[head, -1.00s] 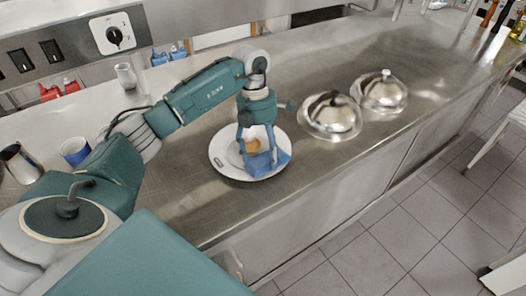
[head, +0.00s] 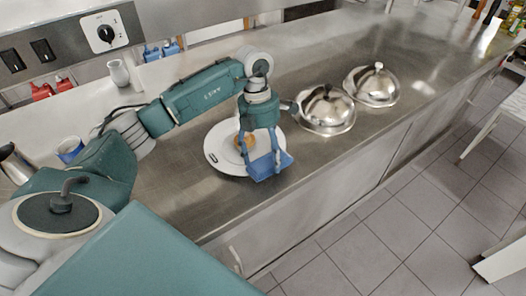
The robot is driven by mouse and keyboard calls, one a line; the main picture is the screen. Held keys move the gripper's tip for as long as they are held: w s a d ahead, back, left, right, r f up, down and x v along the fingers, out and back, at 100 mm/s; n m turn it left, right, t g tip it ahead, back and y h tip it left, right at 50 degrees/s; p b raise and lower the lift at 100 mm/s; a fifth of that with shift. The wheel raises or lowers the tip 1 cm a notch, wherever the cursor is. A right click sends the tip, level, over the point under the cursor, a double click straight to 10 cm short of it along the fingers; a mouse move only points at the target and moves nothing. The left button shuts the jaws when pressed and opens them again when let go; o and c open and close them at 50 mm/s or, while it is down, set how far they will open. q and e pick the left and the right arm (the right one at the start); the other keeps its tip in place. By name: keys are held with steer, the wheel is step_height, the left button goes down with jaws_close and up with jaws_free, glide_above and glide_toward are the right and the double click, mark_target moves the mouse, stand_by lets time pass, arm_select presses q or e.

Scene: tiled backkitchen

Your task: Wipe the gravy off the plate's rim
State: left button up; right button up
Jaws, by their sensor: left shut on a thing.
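A white plate (head: 224,163) lies on the steel counter with a small brown food item (head: 243,142) near its middle. My left gripper (head: 262,160) points down over the plate's right side. It is shut on a blue cloth (head: 272,166), which lies over the right front rim of the plate. The gripper and cloth hide that part of the rim, and I cannot make out any gravy there. A small dark mark (head: 212,157) shows on the plate's left rim. My right gripper is not in view.
Two shiny domed covers, one nearer (head: 326,112) and one farther (head: 372,86), stand right of the plate. The counter's front edge (head: 300,172) runs close by the plate.

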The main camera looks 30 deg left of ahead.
arm_select(q)
steer(key=shift+w+a+f+b, duration=0.2)
steer(key=shift+a+b, duration=0.1)
steer(key=shift+a, duration=0.25)
steer(key=shift+w+a+f+b, duration=0.1)
steer(key=shift+w+a+b, duration=0.15)
steer(key=shift+a, duration=0.3)
steer(key=shift+w+a+f+b, duration=0.2)
steer(key=shift+a+b, duration=0.1)
steer(key=shift+a, duration=0.25)
steer(key=shift+r, duration=0.15)
steer(key=shift+w+a+r+p, duration=0.1)
steer(key=shift+a+r+p, duration=0.1)
steer(key=shift+r+p, duration=0.45)
steer(key=shift+w+a+r+p, duration=0.1)
steer(key=shift+a+r+p, duration=0.1)
steer(key=shift+r+p, duration=0.7)
steer(key=shift+a+r+p, duration=0.15)
steer(key=shift+r+p, duration=0.25)
steer(key=shift+r, duration=0.9)
steer(key=shift+r, duration=0.1)
steer(key=r, duration=0.1)
steer(key=r+p, duration=0.1)
steer(key=p, duration=0.1)
steer(key=shift+w+a+r, duration=0.1)
steer(key=shift+a+r, duration=0.15)
steer(key=shift+r, duration=0.15)
